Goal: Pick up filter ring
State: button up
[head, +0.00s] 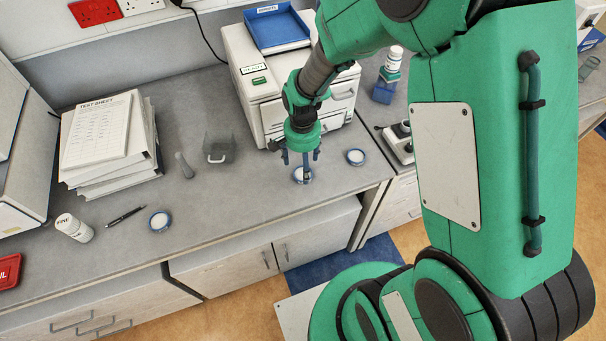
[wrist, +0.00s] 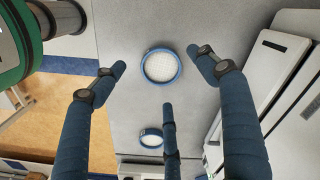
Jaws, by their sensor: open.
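A filter ring, a round blue rim with a white mesh face (wrist: 161,66), lies flat on the grey counter. In the head view this ring (head: 303,177) is partly covered by my fingers. My gripper (head: 301,158) points down just above it, with its three fingers spread and empty. In the wrist view the gripper (wrist: 159,76) has its fingertips around the ring's sides, with no contact that I can make out. A like ring (head: 355,157) lies to the right, and it also shows in the wrist view (wrist: 151,138). A third (head: 159,221) lies at the left.
A white cabinet unit (head: 245,81) with a blue tray (head: 277,27) on top stands close behind my gripper. A clear beaker (head: 217,150), a pen (head: 126,216), a white jar (head: 74,228) and stacked binders (head: 105,135) are to the left. The counter's front edge is near.

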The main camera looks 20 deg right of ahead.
aim_at(298, 172)
jog(key=shift+f+b, duration=0.4)
jog(key=shift+f, duration=1.7)
jog(key=c, duration=1)
